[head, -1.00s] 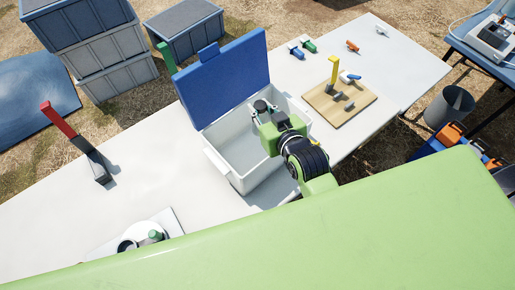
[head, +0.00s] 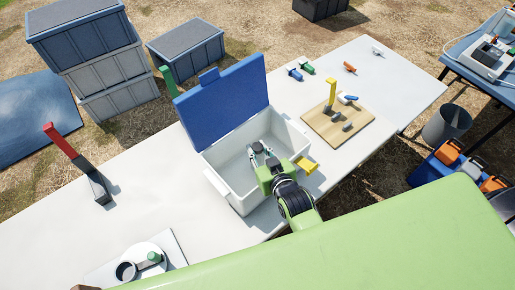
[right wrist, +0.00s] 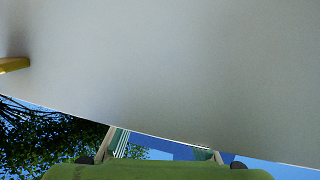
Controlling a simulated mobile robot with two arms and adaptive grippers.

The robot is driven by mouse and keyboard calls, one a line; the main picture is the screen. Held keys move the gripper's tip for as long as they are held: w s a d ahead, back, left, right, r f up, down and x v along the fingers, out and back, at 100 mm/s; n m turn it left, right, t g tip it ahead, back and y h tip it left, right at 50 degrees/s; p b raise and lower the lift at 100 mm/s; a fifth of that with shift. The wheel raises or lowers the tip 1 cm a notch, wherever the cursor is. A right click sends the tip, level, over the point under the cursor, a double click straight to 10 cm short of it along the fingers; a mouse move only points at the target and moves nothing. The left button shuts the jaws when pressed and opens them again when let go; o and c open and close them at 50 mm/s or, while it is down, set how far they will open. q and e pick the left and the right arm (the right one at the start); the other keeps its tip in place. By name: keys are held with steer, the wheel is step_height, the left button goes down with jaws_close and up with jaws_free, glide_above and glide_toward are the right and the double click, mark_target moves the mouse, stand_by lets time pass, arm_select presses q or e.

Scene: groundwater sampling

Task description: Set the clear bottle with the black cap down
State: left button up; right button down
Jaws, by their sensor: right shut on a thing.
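My right gripper (head: 262,157) reaches over the near right wall of the white cooler (head: 228,193) and is shut on the clear bottle. The bottle's dark cap (head: 256,147) shows between the fingertips, over the cooler's inside; its clear body is hard to make out. Whether the bottle touches the cooler floor cannot be told. The cooler's blue lid (head: 225,100) stands open at the back. In the right wrist view a pale wall fills most of the picture, with the green gripper body (right wrist: 155,171) along the bottom. My left gripper is not in view.
A yellow piece (head: 306,165) sticks out at the cooler's right side. A wooden board (head: 345,135) with a yellow upright stands to the right. A red-topped post (head: 60,141) and a round white device (head: 142,258) are left. Table is clear between them.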

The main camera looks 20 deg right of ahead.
steer(key=shift+f, duration=0.3)
